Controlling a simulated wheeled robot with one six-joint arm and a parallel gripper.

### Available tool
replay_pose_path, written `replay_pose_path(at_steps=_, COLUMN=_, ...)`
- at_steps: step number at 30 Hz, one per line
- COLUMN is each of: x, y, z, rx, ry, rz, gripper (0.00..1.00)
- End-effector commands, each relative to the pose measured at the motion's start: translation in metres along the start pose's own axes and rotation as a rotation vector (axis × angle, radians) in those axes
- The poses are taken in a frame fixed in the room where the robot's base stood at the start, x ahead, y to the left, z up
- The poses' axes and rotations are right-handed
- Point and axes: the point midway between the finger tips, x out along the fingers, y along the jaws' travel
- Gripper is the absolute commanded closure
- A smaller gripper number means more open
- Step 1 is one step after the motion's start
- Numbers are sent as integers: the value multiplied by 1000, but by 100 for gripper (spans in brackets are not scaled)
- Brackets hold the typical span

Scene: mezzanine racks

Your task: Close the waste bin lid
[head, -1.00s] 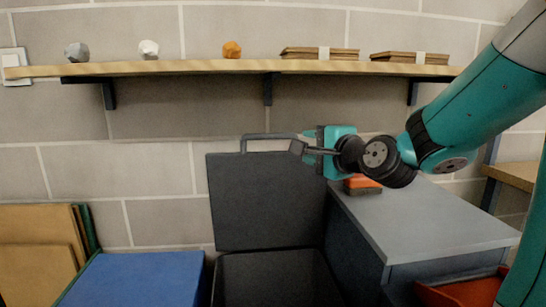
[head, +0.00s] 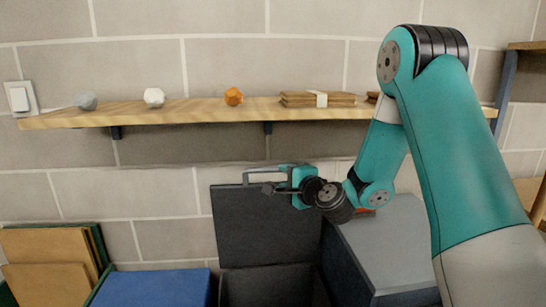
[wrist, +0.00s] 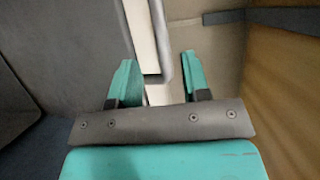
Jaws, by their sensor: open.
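The waste bin (head: 232,291) is dark grey, low at the bottom centre of the head view, with its mouth showing. Its lid (head: 262,235) stands open, nearly upright in front of the brick wall. A thin grey handle (head: 252,170) rises from the lid's top edge. My gripper (head: 276,188) is at the lid's upper right, by the handle. In the wrist view my gripper's fingers (wrist: 155,82) are apart, and the handle (wrist: 161,40) runs up between them in the picture. The dark lid (wrist: 65,50) fills the left side. I cannot tell whether the fingers touch the handle.
A wooden shelf (head: 200,112) with small stones and wooden pieces hangs above. A grey cabinet (head: 395,245) stands right of the bin, with an orange object (head: 366,212) on it. A blue-topped box (head: 150,290) and brown boards (head: 45,255) are at left.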

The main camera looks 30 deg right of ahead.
Motion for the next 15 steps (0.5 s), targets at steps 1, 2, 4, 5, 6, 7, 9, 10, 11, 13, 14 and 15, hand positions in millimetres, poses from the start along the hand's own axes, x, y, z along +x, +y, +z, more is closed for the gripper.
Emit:
replay_pose_path(at_steps=1, x=12, y=-8, z=2, rx=-1, ry=-3, rz=1, gripper=57)
replay_pose_path(at_steps=2, x=18, y=-8, z=2, rx=-1, ry=-3, rz=0, gripper=57)
replay_pose_path(at_steps=4, x=33, y=-7, z=2, rx=-1, ry=-3, rz=0, gripper=57)
replay_pose_path(at_steps=5, x=38, y=-7, z=1, rx=-1, ry=-2, rz=-1, gripper=57)
replay_pose_path(at_steps=6, x=45, y=-6, z=1, rx=-1, ry=-2, rz=0, gripper=57)
replay_pose_path(at_steps=7, x=50, y=-6, z=2, rx=-1, ry=-3, rz=-1, gripper=57)
replay_pose_path(at_steps=9, x=60, y=-4, z=1, rx=-1, ry=-2, rz=0, gripper=57)
replay_pose_path(at_steps=10, x=63, y=-4, z=1, rx=-1, ry=-2, rz=-1, gripper=57)
replay_pose_path(at_steps=11, x=66, y=-3, z=0, rx=-1, ry=-1, rz=-1, gripper=57)
replay_pose_path(at_steps=13, x=71, y=-2, z=1, rx=0, ry=-1, rz=-1, gripper=57)
replay_pose_path(at_steps=14, x=72, y=-2, z=0, rx=0, ry=-1, rz=-1, gripper=57)
replay_pose_path(at_steps=15, x=73, y=-2, z=0, rx=0, ry=0, rz=-1, gripper=57)
